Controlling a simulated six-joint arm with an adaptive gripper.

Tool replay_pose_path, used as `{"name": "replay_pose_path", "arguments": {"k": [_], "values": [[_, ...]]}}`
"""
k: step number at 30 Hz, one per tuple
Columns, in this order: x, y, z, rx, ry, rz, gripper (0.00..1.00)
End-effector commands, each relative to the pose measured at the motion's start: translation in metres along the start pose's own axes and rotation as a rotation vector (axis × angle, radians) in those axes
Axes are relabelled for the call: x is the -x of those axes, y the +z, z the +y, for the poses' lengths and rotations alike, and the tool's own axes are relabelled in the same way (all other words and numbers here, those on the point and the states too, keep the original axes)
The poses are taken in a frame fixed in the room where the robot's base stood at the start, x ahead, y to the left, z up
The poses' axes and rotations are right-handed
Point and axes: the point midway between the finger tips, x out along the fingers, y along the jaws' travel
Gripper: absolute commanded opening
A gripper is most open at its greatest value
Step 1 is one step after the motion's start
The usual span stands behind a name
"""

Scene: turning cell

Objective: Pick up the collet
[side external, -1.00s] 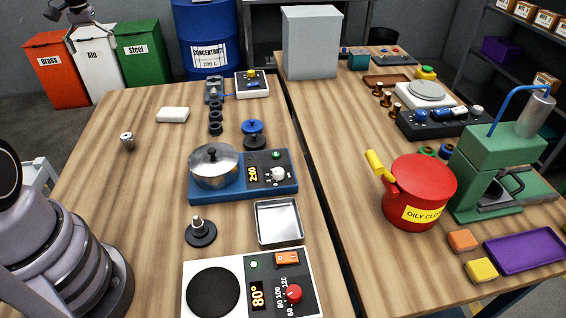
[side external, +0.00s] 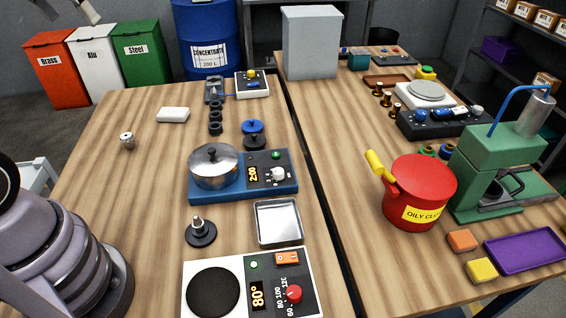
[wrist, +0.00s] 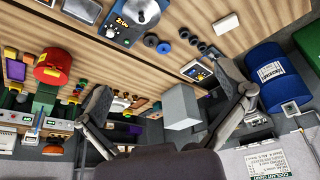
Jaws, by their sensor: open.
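A small silver cylindrical piece (side external: 127,140), which looks like the collet, stands upright on the left part of the wooden bench in the side external view. I do not make it out in the wrist view. My gripper (wrist: 166,98) is open and empty in the wrist view, its two dark fingertips wide apart. A tapered metal piece on a black disc (side external: 200,233) stands nearer the front.
A white block (side external: 173,114) lies behind and right of the silver piece. A blue heater with a pot (side external: 213,165), a metal tray (side external: 278,222) and black rings (side external: 215,115) stand to its right. Bare wood surrounds the silver piece.

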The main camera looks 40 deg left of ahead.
Motion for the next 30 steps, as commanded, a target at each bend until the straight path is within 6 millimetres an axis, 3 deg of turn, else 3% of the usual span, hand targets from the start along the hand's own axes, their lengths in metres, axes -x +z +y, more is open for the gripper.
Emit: {"name": "replay_pose_path", "arguments": {"k": [1,4,7,11,12,24,26,30], "values": [[0.004,0.021,0.010,-0.049,0.020,0.033,1.00],[0.004,0.051,0.020,-0.111,0.048,0.076,1.00],[0.002,0.069,0.025,-0.149,0.067,0.103,0.99],[0.000,0.077,0.026,-0.166,0.075,0.113,0.82],[0.000,0.078,0.027,-0.166,0.076,0.113,0.77],[-0.002,0.073,0.025,-0.162,0.067,0.114,0.77],[-0.007,0.063,0.022,-0.160,0.052,0.119,0.77],[-0.037,0.017,0.004,-0.160,-0.021,0.154,0.77]]}}
